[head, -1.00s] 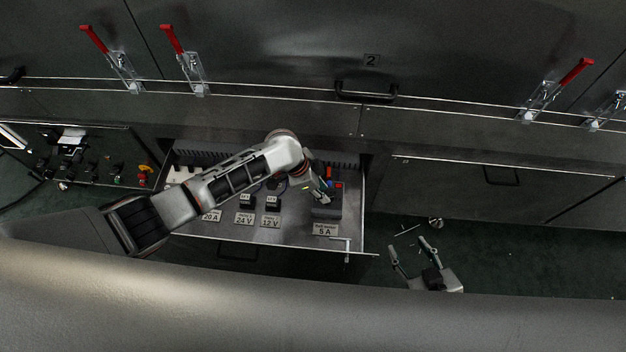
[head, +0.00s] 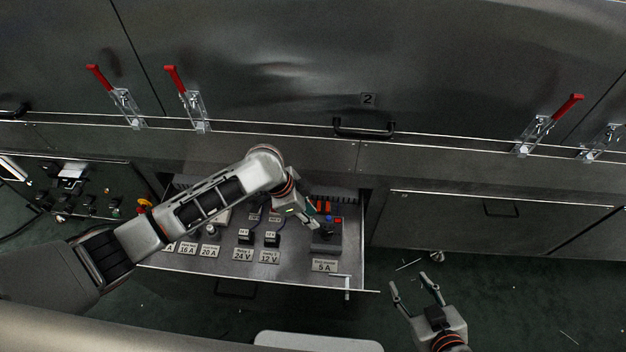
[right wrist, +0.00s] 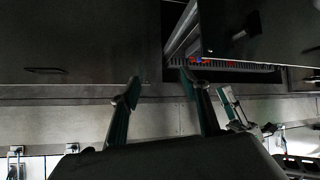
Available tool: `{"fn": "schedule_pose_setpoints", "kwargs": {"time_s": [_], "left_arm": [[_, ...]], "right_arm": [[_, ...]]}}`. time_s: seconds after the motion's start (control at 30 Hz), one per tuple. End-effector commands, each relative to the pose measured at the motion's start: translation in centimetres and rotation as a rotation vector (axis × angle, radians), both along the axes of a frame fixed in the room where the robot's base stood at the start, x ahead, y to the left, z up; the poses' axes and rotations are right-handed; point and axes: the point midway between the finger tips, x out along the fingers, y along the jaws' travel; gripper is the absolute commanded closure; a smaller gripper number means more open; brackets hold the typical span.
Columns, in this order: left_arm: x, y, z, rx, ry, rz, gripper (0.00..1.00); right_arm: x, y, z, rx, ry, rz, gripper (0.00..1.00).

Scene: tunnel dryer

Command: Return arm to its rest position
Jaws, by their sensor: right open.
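My left arm reaches in from the left over the open drawer. Its gripper (head: 312,218) points down beside a dark block with red and blue parts (head: 328,239), above the "5 A" label. The fingers are small and partly hidden, so I cannot tell whether they are open or whether they touch the block. My right gripper (head: 413,286) is open and empty, right of the drawer, over the dark green floor. Its spread fingers also show in the right wrist view (right wrist: 160,92), with nothing between them.
Red levers (head: 173,78) and a black handle (head: 363,131) are on the machine front. A control panel (head: 75,185) is at left. Floor at right is mostly clear.

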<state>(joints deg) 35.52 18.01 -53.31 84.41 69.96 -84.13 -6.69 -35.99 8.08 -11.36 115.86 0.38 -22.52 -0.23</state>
Motion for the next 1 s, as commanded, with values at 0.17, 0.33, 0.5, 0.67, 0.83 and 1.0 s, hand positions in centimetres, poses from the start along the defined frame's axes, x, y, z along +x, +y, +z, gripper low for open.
{"fn": "schedule_pose_setpoints", "kwargs": {"time_s": [0.17,0.33,0.5,0.67,0.83,1.0], "left_arm": [[0.0,0.0,0.0,-0.001,0.000,0.000,0.76],[-0.9,-0.9,-0.3,-0.038,-0.006,0.035,0.76],[-3.2,-2.7,-0.9,-0.155,-0.040,0.171,0.76],[-5.1,-2.8,-1.0,-0.270,-0.093,0.349,0.76],[-7.2,-0.6,-0.9,-0.352,-0.163,0.540,0.76],[-10.0,3.7,-0.4,-0.392,-0.253,0.718,0.76]], "right_arm": [[0.0,0.0,0.0,0.000,0.000,0.000,0.54],[0.2,0.0,0.4,0.001,-0.005,-0.001,0.54],[0.4,0.0,1.1,0.007,-0.011,-0.003,0.54],[0.4,0.2,1.6,0.013,-0.010,-0.004,0.54],[0.0,0.6,2.0,0.022,-0.003,-0.002,0.54],[-0.7,0.8,1.9,0.029,0.012,-0.002,0.54]]}}
